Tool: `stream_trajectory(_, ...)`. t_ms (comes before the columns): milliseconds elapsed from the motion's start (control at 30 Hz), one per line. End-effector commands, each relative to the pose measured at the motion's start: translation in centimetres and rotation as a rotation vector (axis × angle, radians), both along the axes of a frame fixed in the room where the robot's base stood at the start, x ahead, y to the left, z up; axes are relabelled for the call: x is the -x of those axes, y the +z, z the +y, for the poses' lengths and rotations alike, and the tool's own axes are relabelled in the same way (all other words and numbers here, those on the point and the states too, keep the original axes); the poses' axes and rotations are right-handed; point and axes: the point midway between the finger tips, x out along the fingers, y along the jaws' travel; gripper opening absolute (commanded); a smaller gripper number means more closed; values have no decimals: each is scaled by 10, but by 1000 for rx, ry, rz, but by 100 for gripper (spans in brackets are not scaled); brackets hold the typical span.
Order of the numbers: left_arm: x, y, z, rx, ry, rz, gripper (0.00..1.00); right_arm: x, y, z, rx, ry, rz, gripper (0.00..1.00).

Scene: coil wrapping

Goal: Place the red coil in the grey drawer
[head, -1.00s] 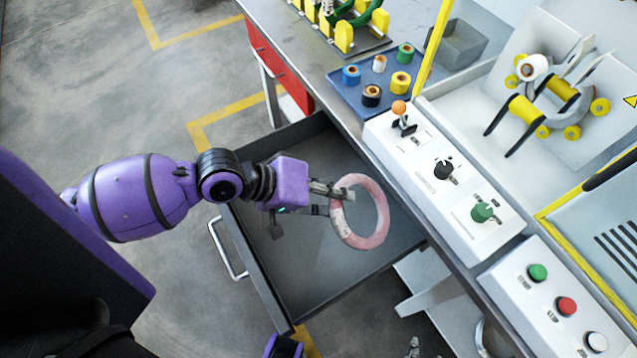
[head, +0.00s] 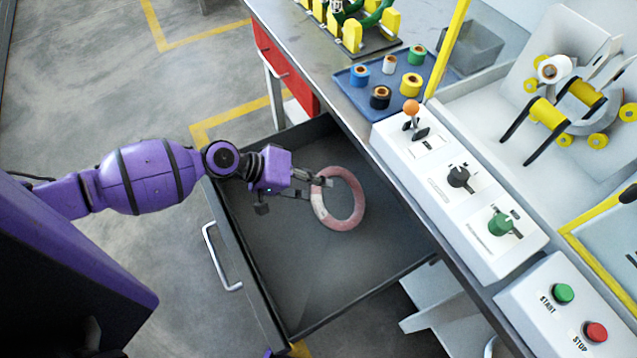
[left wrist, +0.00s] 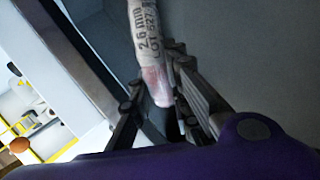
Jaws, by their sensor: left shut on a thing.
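The red coil (head: 342,224), a faded pinkish-red ring with a pale printed patch, is held over the open grey drawer (head: 290,275). My left gripper (head: 318,184) is shut on the coil's upper left side. In the left wrist view, the coil (left wrist: 148,45) passes between the fingers and shows printed lettering. The coil appears inside the drawer's outline, but whether it touches the drawer floor is hard to tell. The drawer is pulled out and otherwise looks empty. My right gripper is not in view.
The drawer's silver handle (head: 221,258) faces left. The workbench edge runs along the drawer's right side. On it are a control panel (head: 455,200), a blue tray (head: 353,97) with several small rolls, and a start/stop box (head: 540,300). A red drawer (head: 287,75) is farther back.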

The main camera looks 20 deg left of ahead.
Motion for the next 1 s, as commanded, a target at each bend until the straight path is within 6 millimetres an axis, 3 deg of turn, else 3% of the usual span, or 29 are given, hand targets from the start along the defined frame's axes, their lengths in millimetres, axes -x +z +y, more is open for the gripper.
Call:
stream_trajectory(400,0,-6,-1,3,0,-2,0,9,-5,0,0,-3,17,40)
stream_trajectory(433,0,-7,-1,1,0,0,17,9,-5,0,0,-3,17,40)
stream_trajectory(567,0,-5,-1,0,0,-2,34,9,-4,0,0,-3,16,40)
stream_trajectory(1000,2,2,5,-2,1,-2,35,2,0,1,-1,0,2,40)
